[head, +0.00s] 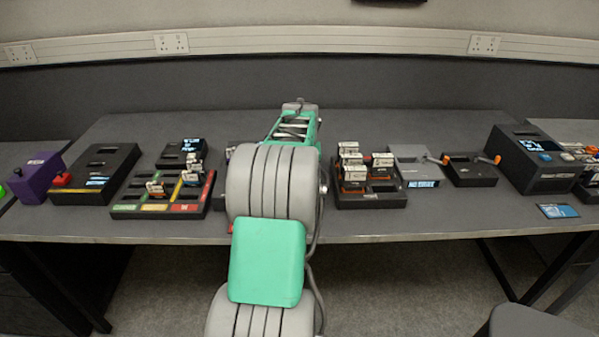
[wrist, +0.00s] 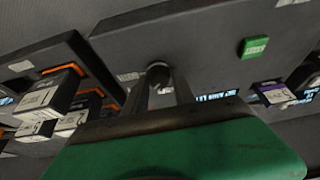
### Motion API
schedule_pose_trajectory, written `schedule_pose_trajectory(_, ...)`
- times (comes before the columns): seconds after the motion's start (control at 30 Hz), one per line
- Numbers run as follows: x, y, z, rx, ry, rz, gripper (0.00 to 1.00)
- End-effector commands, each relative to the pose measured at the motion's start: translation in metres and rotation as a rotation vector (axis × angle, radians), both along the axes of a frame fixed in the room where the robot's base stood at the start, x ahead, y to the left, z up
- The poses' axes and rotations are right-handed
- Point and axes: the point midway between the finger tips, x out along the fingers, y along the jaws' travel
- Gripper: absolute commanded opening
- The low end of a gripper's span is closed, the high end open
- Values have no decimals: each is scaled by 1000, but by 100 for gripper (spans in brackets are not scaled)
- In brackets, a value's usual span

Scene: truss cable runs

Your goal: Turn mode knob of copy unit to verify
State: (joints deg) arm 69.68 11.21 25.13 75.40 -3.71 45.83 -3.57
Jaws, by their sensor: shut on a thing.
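The copy unit (wrist: 205,50) fills the middle of the wrist view as a dark grey panel with a green button (wrist: 254,47). A lit display (wrist: 215,97) shows partly above the green edge of my gripper. The mode knob (wrist: 158,69) is a small dark round knob with a pale label beside it. My gripper (wrist: 160,88) is shut on the knob, one finger on each side. The knob's pointer and mode marks cannot be read. In the head view my arm hides the knob, my fingertips and most of the copy unit.
A tray (head: 370,203) of upright cartridges stands close to the right of my arm. A colour-marked tray (head: 125,207) stands to the left. A grey unit (head: 415,153) and a large dark unit (head: 515,170) stand further right. The table's front strip is mostly clear.

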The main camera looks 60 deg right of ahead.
Motion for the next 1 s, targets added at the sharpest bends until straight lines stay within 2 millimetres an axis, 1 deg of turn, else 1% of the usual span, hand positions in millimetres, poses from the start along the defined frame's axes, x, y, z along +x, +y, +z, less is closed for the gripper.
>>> schedule_pose_trajectory(0.03,0,0,0,1,0,-1,0)
schedule_pose_trajectory(0.07,0,0,0,1,0,-1,32)
schedule_pose_trajectory(0.3,0,0,0,1,1,-1,52)
schedule_pose_trajectory(0.53,0,0,0,0,0,-1,53)
schedule_pose_trajectory(0.63,-1,2,7,-2,0,-1,53)
schedule_pose_trajectory(0.9,-11,20,56,-3,0,-3,53)
schedule_pose_trajectory(1.0,-13,24,68,-2,-1,-2,53)
